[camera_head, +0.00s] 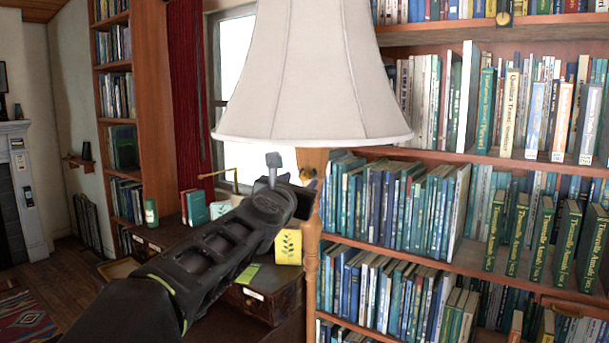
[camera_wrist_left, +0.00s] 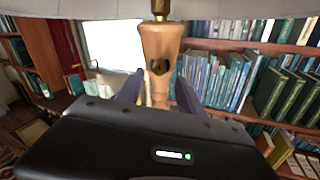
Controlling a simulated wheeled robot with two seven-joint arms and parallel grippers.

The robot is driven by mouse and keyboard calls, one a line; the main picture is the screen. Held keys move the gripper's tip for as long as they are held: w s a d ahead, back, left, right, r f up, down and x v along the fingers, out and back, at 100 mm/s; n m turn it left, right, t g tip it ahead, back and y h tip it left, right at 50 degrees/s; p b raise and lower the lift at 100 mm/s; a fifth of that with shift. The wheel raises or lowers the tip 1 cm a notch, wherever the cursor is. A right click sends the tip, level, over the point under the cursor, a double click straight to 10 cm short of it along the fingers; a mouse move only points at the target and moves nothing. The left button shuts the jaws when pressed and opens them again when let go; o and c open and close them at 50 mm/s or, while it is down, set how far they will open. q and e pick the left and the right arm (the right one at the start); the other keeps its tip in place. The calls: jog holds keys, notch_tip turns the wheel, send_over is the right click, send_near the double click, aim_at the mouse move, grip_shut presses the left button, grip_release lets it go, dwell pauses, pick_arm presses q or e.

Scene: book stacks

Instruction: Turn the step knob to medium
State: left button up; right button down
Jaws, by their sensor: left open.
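A floor lamp has a large white shade (camera_head: 312,75) over a turned wooden post (camera_head: 312,250). In the left wrist view, a small dark round knob (camera_wrist_left: 159,67) sits on the upper wooden post (camera_wrist_left: 161,45), below a brass neck. A small brass-coloured part (camera_head: 306,174) shows on the post in the head view, partly hidden by the gripper. My left gripper (camera_head: 288,178) is just under the shade, close to the post. In the left wrist view its two fingers (camera_wrist_left: 158,90) are apart, either side of the post and knob, with nothing held. My right gripper is out of view.
Tall bookshelves (camera_head: 390,262) stand close behind the lamp on the right. A desk (camera_head: 262,305) with upright books and a yellow leaf-patterned box (camera_head: 288,248) lies below my arm. The shade hangs low over my gripper. Open floor (camera_head: 60,270) shows at left.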

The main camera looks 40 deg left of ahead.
aim_at(305, 177)
pick_arm(q)
jog(key=p+x, duration=0.1)
jog(key=x, duration=0.1)
jog(key=p+x, duration=0.1)
jog(key=x, duration=0.1)
jog(key=shift+r, duration=0.2)
jog(key=shift+p+x, duration=0.65)
jog(key=shift+x, duration=0.15)
jog(key=shift+f, duration=0.2)
grip_shut()
